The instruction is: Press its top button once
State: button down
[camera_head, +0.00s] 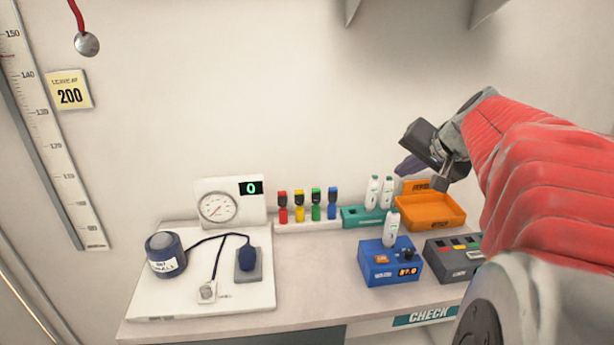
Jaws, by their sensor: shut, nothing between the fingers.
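A blue box (392,267) stands on the desk at the right centre. It has a small orange patch like a button (382,258) on its top, a dark knob-like part (407,254) and an orange-lit display that seems to read "07.0". A white bottle (391,230) stands at its back. A dark grey box (458,258) with small coloured patches on top sits to its right, partly hidden by my arm. My gripper (428,165) is shut and empty, raised above and behind these boxes, apart from both. Which thing "its" means cannot be told.
An orange tray (428,222) stands behind the boxes, with a teal rack (362,217) of white bottles beside it. Coloured droppers (299,208) stand in a row. A gauge unit (218,208) and white board (206,292) with cuff are at left. Free desk lies centre.

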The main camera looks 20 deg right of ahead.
notch_tip(320, 180, down, 8)
jog(key=shift+r, duration=0.15)
dwell(0.4)
dwell(2.0)
jog(key=shift+f, duration=0.35)
jog(key=shift+f, duration=0.45)
dwell(0.8)
jog(key=shift+r, duration=0.9)
jog(key=shift+r, duration=0.1)
jog(key=shift+r, duration=2.4)
